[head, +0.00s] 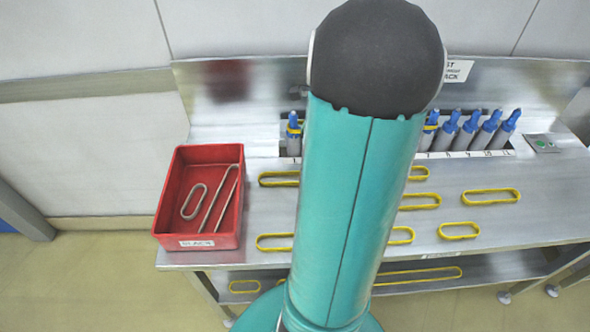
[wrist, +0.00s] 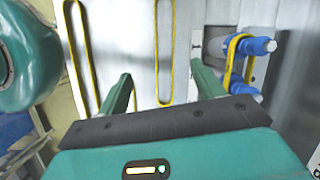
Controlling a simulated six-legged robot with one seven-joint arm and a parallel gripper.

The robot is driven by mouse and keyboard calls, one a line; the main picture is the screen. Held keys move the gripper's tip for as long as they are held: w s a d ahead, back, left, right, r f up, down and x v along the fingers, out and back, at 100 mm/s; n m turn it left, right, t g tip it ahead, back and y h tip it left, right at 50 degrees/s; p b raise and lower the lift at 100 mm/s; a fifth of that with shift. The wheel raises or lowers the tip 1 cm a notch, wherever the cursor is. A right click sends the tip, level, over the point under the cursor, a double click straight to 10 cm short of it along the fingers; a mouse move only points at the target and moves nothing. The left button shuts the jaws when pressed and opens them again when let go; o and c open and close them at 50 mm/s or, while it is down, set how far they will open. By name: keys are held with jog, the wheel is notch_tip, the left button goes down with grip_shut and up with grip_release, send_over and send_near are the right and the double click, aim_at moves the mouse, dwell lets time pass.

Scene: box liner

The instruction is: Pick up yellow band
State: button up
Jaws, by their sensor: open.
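Several yellow bands lie on the metal bench in the head view, among them one at the right (head: 490,203), one below it (head: 459,237) and one left of my arm (head: 278,184). In the wrist view, my gripper (wrist: 161,70) is open and empty. One yellow band (wrist: 165,104) shows between its two fingers, apart from both. A longer yellow band (wrist: 82,62) lies left of the fingers. Another yellow band (wrist: 231,55) is looped around a blue-ended cylinder at the right. My arm hides the bench's middle and my gripper in the head view.
A red tray (head: 226,241) with several pale loops stands at the bench's left end. A row of blue-topped cylinders (head: 467,130) stands in a rack at the back. A lower shelf (head: 510,266) holds more bands. A small box with green buttons (head: 542,143) sits back right.

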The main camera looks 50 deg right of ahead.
jog(key=s+d+f+m, duration=0.2)
jog(key=s+d, duration=0.1)
jog(key=shift+t, duration=0.3)
jog(key=x, duration=1.4)
jog(key=shift+w+d, duration=0.1)
jog(key=shift+w, duration=0.05)
jog(key=c, duration=1.1)
